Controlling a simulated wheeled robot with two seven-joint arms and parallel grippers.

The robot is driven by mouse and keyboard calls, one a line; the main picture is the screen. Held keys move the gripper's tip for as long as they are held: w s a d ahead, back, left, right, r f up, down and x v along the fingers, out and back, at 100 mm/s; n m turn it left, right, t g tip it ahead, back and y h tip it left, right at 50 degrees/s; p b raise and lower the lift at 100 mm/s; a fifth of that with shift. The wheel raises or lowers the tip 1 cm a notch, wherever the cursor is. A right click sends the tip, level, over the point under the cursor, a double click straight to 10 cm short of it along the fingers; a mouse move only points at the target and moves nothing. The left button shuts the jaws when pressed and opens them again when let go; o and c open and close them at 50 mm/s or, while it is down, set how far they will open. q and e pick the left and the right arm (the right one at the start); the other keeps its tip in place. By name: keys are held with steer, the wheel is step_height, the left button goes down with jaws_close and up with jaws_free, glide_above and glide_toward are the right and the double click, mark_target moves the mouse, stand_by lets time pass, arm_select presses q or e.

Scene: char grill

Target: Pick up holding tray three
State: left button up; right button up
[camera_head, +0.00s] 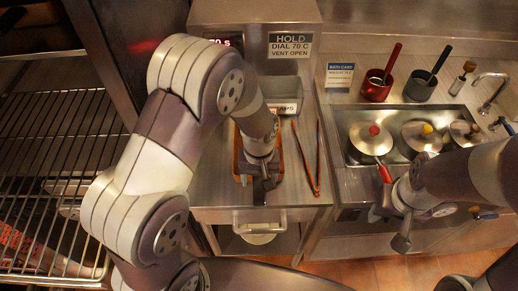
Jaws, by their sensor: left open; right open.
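A tray with an orange-brown rim (238,168) lies on the steel counter below the hold cabinet. I cannot read a number on it, so I cannot tell if it is holding tray three. My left gripper (262,190) is open and points down over the tray's front part. The arm and gripper hide much of the tray's middle, and I cannot tell whether the fingers touch it. My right gripper (390,228) is open at the front edge of the right counter, below the pots, with nothing visible between its fingers.
Red tongs (305,160) lie just right of the tray. A small grey bin (284,88) stands behind. Lidded pots (371,140) sit in a bath at right, with a red cup (377,87) behind. A wire rack (50,140) fills the left side.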

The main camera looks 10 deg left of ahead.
mark_target(259, 185)
arm_select(q)
steer(key=shift+w+a+f+p, duration=0.15)
steer(key=shift+w+f+p, duration=0.1)
steer(key=shift+f, duration=0.35)
steer(key=shift+w+a+f+p, duration=0.1)
steer(key=shift+f+p, duration=0.1)
steer(key=shift+f, duration=0.35)
steer(key=f, duration=0.3)
steer(key=shift+s+d+p, duration=0.1)
steer(key=shift+d+p, duration=0.1)
steer(key=shift+p, duration=0.15)
steer(key=shift+f, duration=0.4)
jaws_close()
steer(key=shift+r, duration=0.2)
